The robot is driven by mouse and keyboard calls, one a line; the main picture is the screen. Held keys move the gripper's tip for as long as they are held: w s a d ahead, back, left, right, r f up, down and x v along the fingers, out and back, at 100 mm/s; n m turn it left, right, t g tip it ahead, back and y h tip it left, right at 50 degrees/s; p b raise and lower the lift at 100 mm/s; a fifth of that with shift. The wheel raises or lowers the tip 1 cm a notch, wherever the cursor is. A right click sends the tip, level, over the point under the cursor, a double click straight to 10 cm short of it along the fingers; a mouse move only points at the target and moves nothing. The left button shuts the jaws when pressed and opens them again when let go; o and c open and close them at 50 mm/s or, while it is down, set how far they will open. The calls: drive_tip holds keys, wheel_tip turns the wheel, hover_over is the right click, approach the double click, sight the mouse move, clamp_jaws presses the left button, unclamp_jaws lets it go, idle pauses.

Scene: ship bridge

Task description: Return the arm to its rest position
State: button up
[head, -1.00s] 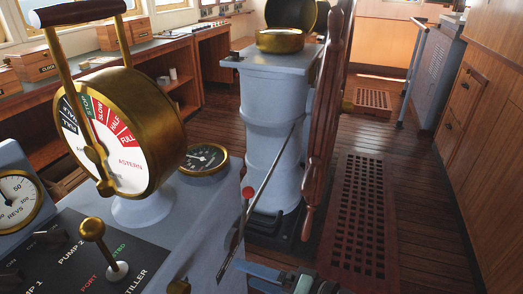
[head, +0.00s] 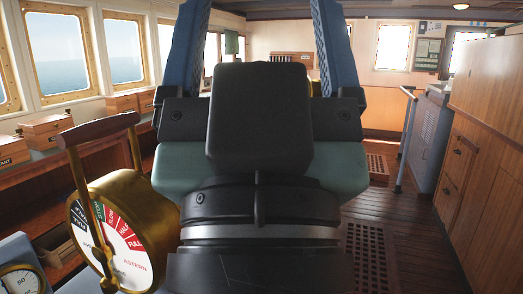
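My gripper (head: 265,35) stands upright in the middle of the head view, close to the camera. Its two blue fingers are spread wide apart, and nothing shows between them. The black wrist and palm of my arm hide the middle of the room behind, including the pedestal and wheel. The brass engine telegraph (head: 131,222) with its dark wooden handle stands to the left of my wrist, apart from the fingers.
A round gauge (head: 20,281) shows at the lower left. Wooden boxes (head: 46,131) stand on the counter under the windows. Wooden cabinets (head: 490,160) line the right side. A floor grating (head: 370,255) lies on the planks, with open floor right of it.

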wheel_tip(320, 180, up, 8)
drive_tip(key=p, duration=0.5)
drive_tip(key=shift+f, duration=0.25)
drive_tip(key=shift+w, duration=0.1)
